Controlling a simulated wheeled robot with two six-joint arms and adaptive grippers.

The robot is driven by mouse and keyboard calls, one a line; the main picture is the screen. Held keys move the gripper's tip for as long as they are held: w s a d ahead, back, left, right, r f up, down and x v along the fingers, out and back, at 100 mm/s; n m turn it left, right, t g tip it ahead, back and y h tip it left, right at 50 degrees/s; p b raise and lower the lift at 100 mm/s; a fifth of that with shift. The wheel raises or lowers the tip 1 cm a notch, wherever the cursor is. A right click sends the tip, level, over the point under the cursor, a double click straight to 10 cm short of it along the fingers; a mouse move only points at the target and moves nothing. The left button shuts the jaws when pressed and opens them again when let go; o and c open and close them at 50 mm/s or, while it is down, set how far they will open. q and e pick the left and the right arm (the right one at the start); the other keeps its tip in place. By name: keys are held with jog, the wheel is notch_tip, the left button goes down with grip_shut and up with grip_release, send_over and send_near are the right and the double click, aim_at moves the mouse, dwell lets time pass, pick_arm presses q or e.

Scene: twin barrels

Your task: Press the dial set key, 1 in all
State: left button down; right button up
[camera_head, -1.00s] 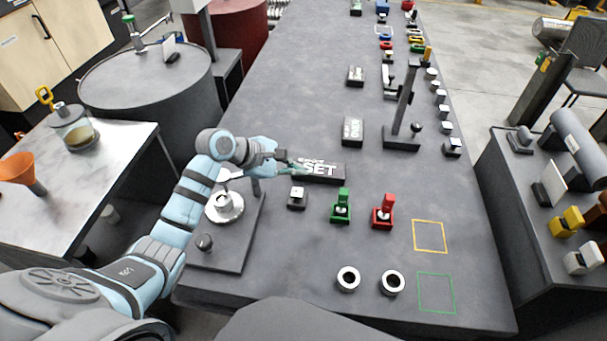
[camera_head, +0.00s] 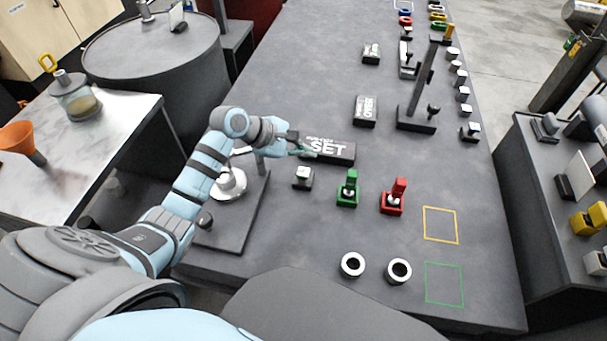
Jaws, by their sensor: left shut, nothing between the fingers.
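A small black key with a pale top (camera_head: 303,176) stands on the dark table, just in front of a black sign block (camera_head: 343,158) reading SET in white; the smaller line above it is too small to read. My left gripper (camera_head: 303,150) is shut and empty. It is at the left end of the sign, behind and above the key in the picture. I cannot tell whether it touches the sign. The key's top is in plain view. My right gripper is not in view.
A round metal dial (camera_head: 230,185) on a dark stand is left of the key, under my left arm. A green switch (camera_head: 348,190) and a red switch (camera_head: 395,198) stand to the right. Two white rings (camera_head: 352,277) lie in front.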

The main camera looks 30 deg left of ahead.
pick_arm(q)
jog(key=b, duration=0.3)
send_over(304, 174)
notch_tip(304, 174, down, 4)
jog(key=shift+f, duration=0.1)
jog(key=shift+w+f+b, duration=0.1)
jog(key=shift+f+b, duration=0.2)
jog(key=shift+f, duration=0.05)
jog(key=shift+r, duration=0.15)
dwell(0.4)
jog(key=shift+f+b, duration=0.45)
